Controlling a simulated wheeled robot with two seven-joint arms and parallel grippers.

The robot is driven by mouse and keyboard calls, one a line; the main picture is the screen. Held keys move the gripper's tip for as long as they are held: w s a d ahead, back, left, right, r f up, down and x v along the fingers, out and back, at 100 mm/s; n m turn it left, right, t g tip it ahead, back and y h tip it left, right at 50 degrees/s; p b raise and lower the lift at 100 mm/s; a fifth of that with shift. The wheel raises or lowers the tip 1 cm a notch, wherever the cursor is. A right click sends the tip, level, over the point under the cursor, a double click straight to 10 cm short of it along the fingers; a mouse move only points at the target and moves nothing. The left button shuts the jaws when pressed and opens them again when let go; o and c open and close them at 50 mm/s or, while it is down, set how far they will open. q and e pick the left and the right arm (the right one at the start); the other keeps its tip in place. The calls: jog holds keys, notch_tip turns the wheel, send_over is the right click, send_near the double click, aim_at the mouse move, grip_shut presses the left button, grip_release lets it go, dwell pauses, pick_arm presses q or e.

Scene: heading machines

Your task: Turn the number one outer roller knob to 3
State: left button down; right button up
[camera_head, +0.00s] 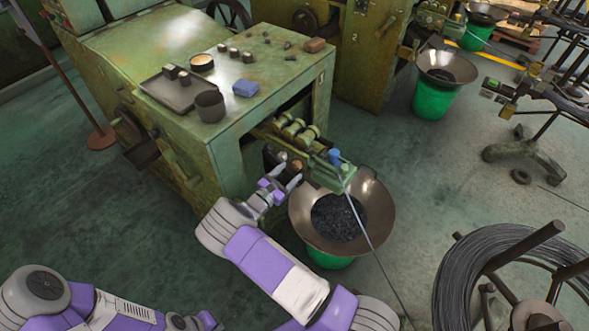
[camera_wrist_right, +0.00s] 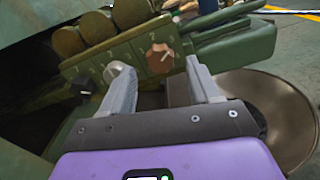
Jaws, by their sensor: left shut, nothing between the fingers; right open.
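In the right wrist view, a reddish-brown knob (camera_wrist_right: 160,58) sits on a green panel (camera_wrist_right: 84,72), with small numerals around it. A pale grey knob (camera_wrist_right: 119,73) sits to its left, partly behind my left-hand fingertip. I cannot tell which is number one; the dial readings are too small. My right gripper (camera_wrist_right: 158,78) is open and empty, its fingertips on either side of the brown knob's front; contact is not clear. In the head view my right gripper (camera_head: 286,178) is just in front of the knobs. My left gripper (camera_head: 190,322) is shut and empty at the bottom edge, partly cut off.
Several rollers (camera_wrist_right: 101,26) lie behind the panel. A metal funnel bowl (camera_head: 377,207) on a green bucket stands close to the right of my right gripper. The green machine (camera_head: 225,150) rises to its left. A wire coil (camera_head: 450,285) is at the lower right.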

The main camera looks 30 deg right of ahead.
aim_at(295, 167)
jog(key=shift+x, duration=1.95)
jog(key=c, duration=1)
jog(key=shift+m+b, duration=0.3)
jog(key=o, duration=1)
